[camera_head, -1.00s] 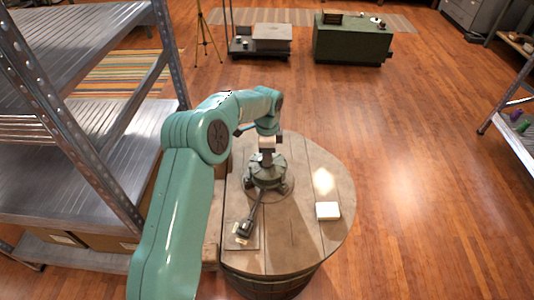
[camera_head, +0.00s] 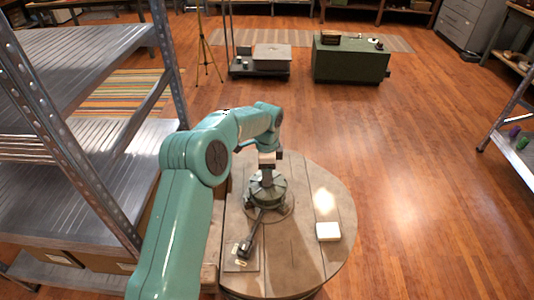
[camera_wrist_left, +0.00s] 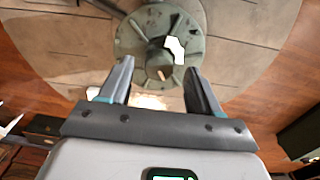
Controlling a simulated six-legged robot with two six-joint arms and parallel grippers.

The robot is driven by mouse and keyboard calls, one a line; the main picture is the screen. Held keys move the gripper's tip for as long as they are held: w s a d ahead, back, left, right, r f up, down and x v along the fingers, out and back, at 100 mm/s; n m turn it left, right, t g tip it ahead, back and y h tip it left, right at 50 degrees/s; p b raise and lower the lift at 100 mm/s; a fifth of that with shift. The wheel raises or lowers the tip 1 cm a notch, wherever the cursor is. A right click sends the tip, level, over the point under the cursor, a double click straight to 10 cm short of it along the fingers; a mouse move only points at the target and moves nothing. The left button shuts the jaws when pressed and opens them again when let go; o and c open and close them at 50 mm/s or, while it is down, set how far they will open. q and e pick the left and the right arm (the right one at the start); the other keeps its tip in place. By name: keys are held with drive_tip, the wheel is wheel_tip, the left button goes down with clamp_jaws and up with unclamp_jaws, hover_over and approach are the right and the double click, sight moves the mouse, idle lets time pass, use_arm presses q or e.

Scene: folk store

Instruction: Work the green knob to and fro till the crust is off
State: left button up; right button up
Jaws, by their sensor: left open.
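A green round device (camera_head: 266,188) with a knob-like centre stands on a round wooden barrel top (camera_head: 303,262). In the left wrist view its flanged body (camera_wrist_left: 135,40) shows a raised dark green knob (camera_wrist_left: 158,58). A bright white patch (camera_wrist_left: 175,48) lies on the knob; I cannot tell whether it is crust or glare. My left gripper (camera_wrist_left: 160,68) is open, its fingers apart on the near side of the knob and holding nothing. In the head view the left gripper (camera_head: 267,164) hangs just above the device and partly hides it. My right gripper is not in view.
A dark lever-like bar (camera_head: 247,242) reaches from the device to a small plate on the barrel top. A white block (camera_head: 328,231) lies at its right. A metal shelf (camera_head: 70,165) stands close on the left. The floor at right is open.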

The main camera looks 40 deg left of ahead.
use_arm(q)
wheel_tip(320, 180, up, 15)
drive_tip(key=shift+p, duration=0.45)
drive_tip(key=shift+r, duration=0.1)
